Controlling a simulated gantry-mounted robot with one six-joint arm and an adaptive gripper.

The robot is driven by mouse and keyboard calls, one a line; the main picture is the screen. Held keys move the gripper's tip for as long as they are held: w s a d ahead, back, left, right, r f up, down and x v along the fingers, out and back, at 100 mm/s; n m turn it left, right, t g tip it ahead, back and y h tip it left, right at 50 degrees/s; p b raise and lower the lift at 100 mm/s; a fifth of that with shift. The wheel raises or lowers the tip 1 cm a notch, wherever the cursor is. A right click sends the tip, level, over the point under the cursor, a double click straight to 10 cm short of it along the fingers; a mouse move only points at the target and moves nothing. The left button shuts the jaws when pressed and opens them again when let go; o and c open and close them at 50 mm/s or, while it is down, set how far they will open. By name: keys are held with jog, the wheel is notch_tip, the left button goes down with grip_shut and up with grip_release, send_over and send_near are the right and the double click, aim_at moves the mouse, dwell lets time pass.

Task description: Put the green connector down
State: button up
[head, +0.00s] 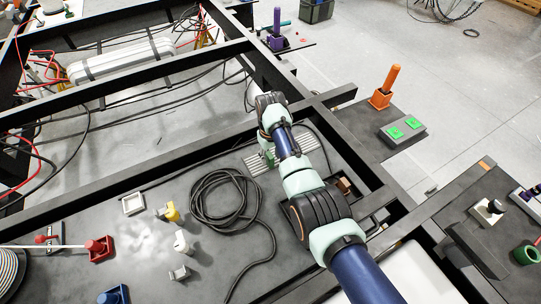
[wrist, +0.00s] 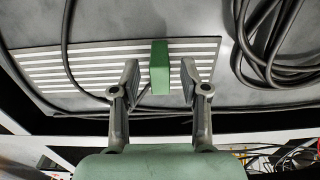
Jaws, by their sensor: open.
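The green connector (wrist: 159,68) stands between my fingers in the wrist view, over a pale slatted plate (wrist: 90,68). A narrow gap shows on each side of it, and neither finger appears to touch it. My gripper (wrist: 160,78) is open around it. Whether its base rests fully on the plate is hard to tell. In the head view, my arm covers most of this spot; a bit of green connector (head: 268,155) shows beside my wrist, above the slatted plate (head: 253,165).
A coiled black cable (head: 225,195) lies left of the plate. Yellow (head: 170,211), white (head: 182,242), red (head: 99,249) and blue (head: 113,294) parts lie farther left. Black chassis beams (head: 150,162) run behind the plate. An orange-handled part (head: 381,97) and green-topped block (head: 402,131) stand right.

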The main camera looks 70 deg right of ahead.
aim_at(270, 156)
notch_tip(270, 156, up, 11)
jog(key=p, duration=0.4)
jog(key=shift+r, duration=0.2)
jog(key=w+a+n+t+h, duration=0.1)
jog(key=w+a+n+t, duration=0.1)
jog(key=w+a, duration=0.6)
jog(key=w+a+n+t+h, duration=0.1)
jog(key=w+a+t, duration=0.3)
jog(key=a, duration=0.7)
jog(key=a+r+n+t, duration=0.1)
jog(key=a+r+t, duration=0.1)
jog(key=a, duration=0.6)
jog(key=a+r+n+t, duration=0.1)
jog(key=a+r+n, duration=0.15)
jog(key=a, duration=0.55)
jog(key=s+a+r+t+y, duration=0.1)
jog(key=s+a+r+t, duration=0.1)
jog(key=a, duration=0.4)
jog(key=s+a+r+n+t+y, duration=0.1)
jog(key=s+a+r, duration=0.4)
jog(key=s, duration=0.1)
jog(key=shift+a+r+t, duration=0.3)
jog(key=shift+a+t, duration=0.1)
